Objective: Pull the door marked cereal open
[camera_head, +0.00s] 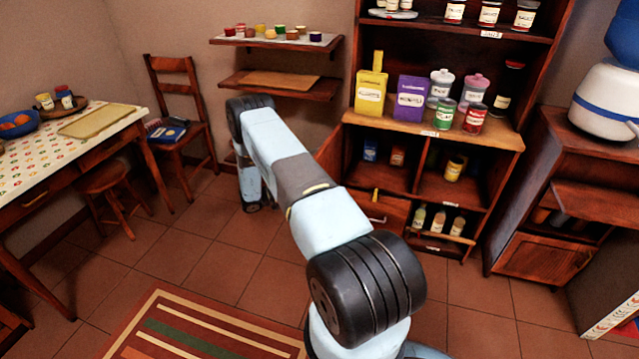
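The wooden shelf cabinet (395,128) stands against the back wall. Its lower left compartment is open to view. A brown panel (331,153) stands out at its left edge; it looks like a door swung outward, partly hidden by my arm. Below is a closed-looking wooden front (388,214) with a yellow handle and a small pale label. I cannot read the word cereal on any label. My arm reaches from the bottom middle to the upper left, then bends down. My gripper (261,204) seems to be at its far end, left of the cabinet; its fingers are too small to make out.
Jars, tins and boxes crowd the cabinet's middle shelf (500,134). A chair (180,100), stool (108,187) and table (20,165) stand left. Wall shelves (275,84) hang behind my arm. A wooden counter (540,258) is right. The tiled floor before the cabinet is mostly clear.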

